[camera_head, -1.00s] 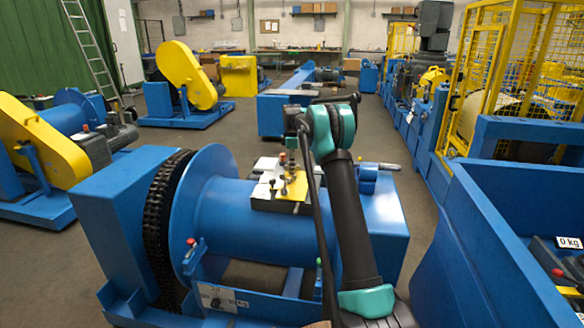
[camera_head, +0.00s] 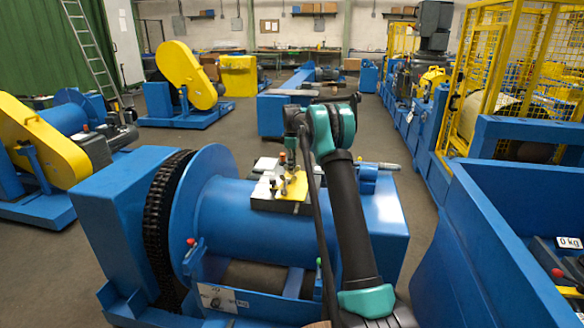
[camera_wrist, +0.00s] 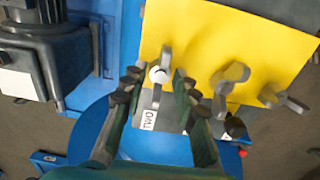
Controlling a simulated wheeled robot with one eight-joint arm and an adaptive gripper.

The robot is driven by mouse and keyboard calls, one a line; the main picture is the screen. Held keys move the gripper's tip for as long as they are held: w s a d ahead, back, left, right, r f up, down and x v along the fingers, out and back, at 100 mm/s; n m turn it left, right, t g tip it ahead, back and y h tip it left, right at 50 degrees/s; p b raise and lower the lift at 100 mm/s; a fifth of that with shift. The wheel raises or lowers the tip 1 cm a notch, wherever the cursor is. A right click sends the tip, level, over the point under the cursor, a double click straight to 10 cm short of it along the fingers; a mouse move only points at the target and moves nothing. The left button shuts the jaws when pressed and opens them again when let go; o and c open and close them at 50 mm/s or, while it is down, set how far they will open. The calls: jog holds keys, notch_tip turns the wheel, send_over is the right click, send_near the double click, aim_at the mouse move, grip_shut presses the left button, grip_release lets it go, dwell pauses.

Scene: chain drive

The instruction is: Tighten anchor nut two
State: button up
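In the wrist view, a yellow plate (camera_wrist: 205,40) carries several grey wing-shaped nuts on studs. One nut (camera_wrist: 159,74) with a pale round top stands between the fingers of my gripper (camera_wrist: 157,84). A white tag reading "TWO" (camera_wrist: 149,120) lies just below this nut. The dark fingers stand either side of it, with a visible gap on both sides. Two other nuts, a middle one (camera_wrist: 231,76) and a right one (camera_wrist: 284,98), stand outside the right finger. In the head view, the yellow plate (camera_head: 268,193) sits on top of the blue drum machine; my fingertips are hard to make out there.
The blue drum (camera_head: 235,205) with a black chain (camera_head: 158,225) at its left is below my arm. A blue bin (camera_head: 500,245) stands at the right, near a yellow cage (camera_head: 505,75). A dark motor-like block (camera_wrist: 45,60) lies left in the wrist view.

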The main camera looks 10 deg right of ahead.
notch_tip(320, 180, up, 12)
jog(key=shift+s, duration=0.2)
dwell(0.4)
jog(key=s+d+f+m+t, duration=0.1)
jog(key=s+m, duration=0.3)
jog(key=s, duration=0.8)
jog(key=s+d+f+m+t, duration=0.1)
jog(key=s+d+m, duration=0.15)
jog(key=s, duration=0.85)
jog(key=s+f+m, duration=0.2)
jog(key=s+f, duration=0.3)
jog(key=s, duration=0.5)
jog(key=s+f+m+t, duration=0.1)
jog(key=s+f+m, duration=0.2)
jog(key=s, duration=0.8)
jog(key=s+f+m, duration=0.2)
jog(key=s+f, duration=0.4)
jog(key=s, duration=0.5)
jog(key=shift+s+d+f+m+t, duration=0.15)
jog(key=shift+d+f+m+t, duration=0.2)
jog(key=shift+d+f+t, duration=0.1)
jog(key=shift+r, duration=0.1)
